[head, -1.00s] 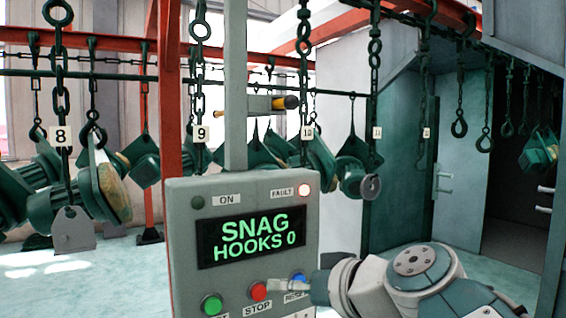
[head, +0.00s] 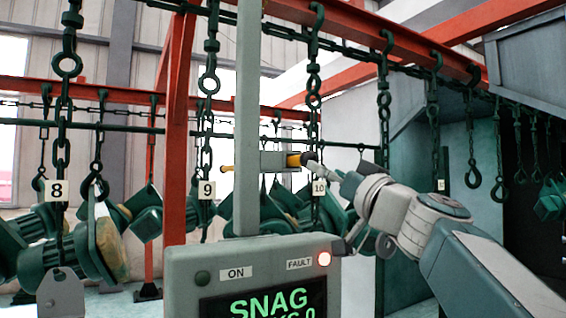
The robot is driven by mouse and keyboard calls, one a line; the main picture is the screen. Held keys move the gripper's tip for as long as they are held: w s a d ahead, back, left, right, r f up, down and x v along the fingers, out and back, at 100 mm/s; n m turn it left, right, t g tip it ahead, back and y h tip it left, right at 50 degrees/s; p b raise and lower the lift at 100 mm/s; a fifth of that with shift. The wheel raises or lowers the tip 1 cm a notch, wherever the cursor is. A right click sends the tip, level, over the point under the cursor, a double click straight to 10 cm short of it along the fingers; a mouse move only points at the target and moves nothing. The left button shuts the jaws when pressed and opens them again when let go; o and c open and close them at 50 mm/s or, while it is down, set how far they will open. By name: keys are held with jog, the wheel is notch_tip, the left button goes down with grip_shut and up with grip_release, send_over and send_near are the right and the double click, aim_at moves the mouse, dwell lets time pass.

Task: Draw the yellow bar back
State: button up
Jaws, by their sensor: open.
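The yellow bar (head: 293,160) runs through a grey bracket (head: 272,162) on the upright grey post. Its thick yellow right end with a dark tip sticks out to the right of the bracket, and a thin yellow end shows left of the post. My gripper (head: 314,165) is at the bar's right end, with its fingertips at or very near the dark tip. The jaws are open. I cannot tell whether they touch the bar, as the fingers are small and partly overlap the tip.
Below the bar stands the grey control box (head: 255,262) with a lit FAULT lamp and "SNAG" on its screen. Chains with hooks and green parts (head: 95,245) hang behind, beside numbered tags. An orange beam (head: 380,40) crosses above. Hooks hang at the right.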

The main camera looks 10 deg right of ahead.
aim_at(307, 161)
jog(key=x, duration=0.5)
jog(key=shift+w+a+r, duration=0.1)
jog(key=shift+w+a, duration=0.15)
grip_shut()
